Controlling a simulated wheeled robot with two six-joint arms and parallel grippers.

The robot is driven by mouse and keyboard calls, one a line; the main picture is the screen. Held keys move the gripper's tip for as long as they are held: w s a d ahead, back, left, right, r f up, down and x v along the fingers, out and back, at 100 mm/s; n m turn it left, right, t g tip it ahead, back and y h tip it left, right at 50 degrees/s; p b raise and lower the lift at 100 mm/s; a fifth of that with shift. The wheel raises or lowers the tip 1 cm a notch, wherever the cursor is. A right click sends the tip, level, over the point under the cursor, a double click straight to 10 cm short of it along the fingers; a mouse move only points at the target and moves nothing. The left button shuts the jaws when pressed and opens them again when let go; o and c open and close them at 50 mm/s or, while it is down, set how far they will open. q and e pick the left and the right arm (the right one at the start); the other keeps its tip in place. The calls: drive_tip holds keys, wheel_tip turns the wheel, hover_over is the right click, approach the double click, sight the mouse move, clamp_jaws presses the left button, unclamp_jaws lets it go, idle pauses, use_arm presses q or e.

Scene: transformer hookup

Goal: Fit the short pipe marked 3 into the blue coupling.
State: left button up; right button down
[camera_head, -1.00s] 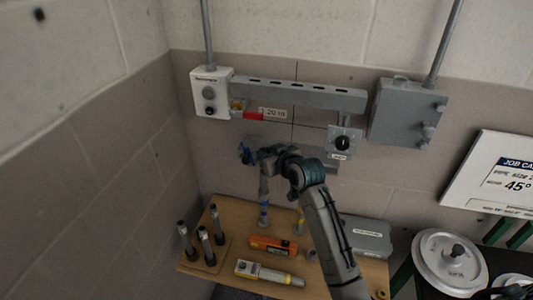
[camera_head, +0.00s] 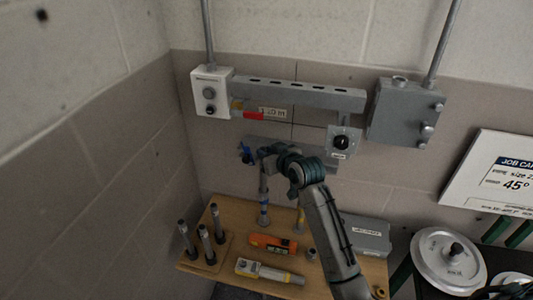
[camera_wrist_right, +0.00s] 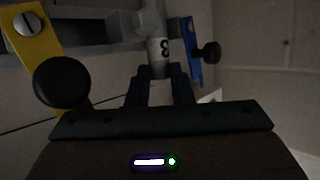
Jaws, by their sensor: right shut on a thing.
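My right gripper (camera_head: 264,153) is shut on the short grey pipe (camera_wrist_right: 159,48). A dark mark that looks like a 3 or an 8 shows on the pipe in the wrist view. In the head view the pipe (camera_head: 263,182) hangs upright below the gripper. Under it, in line, stands the blue-banded coupling (camera_head: 263,215) on the wooden table. I cannot tell whether the pipe's lower end is inside the coupling or just above it. The gripper hides the pipe's upper part. My left gripper is not in view.
A yellow-banded fitting (camera_head: 300,221) stands to the right. Several dark-topped posts (camera_head: 204,245) are on the left of the table (camera_head: 233,237). An orange tool (camera_head: 272,244), a yellow-grey tool (camera_head: 268,271) and a grey case (camera_head: 366,236) lie there. A blue clamp (camera_head: 246,154) is by the gripper.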

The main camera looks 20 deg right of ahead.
drive_tip(key=shift+d+f, duration=0.1)
drive_tip(key=shift+f, duration=0.1)
idle(0.3)
drive_tip(key=shift+r, duration=0.1)
drive_tip(key=shift+w+d+r, duration=0.1)
drive_tip(key=shift+w+r, duration=0.1)
drive_tip(key=shift+r, duration=0.75)
drive_tip(key=shift+w+d+f, duration=0.1)
drive_tip(key=shift+a+f, duration=0.2)
drive_tip(key=shift+f, duration=0.15)
idle(0.5)
drive_tip(key=shift+s+a+f+b, duration=0.1)
drive_tip(key=shift+s+f+b, duration=0.2)
drive_tip(key=shift+f, duration=0.25)
idle(0.4)
drive_tip(key=shift+r+p, duration=0.1)
drive_tip(key=shift+p, duration=0.25)
idle(0.4)
drive_tip(key=shift+w+r, duration=0.1)
drive_tip(key=shift+r, duration=0.15)
idle(0.8)
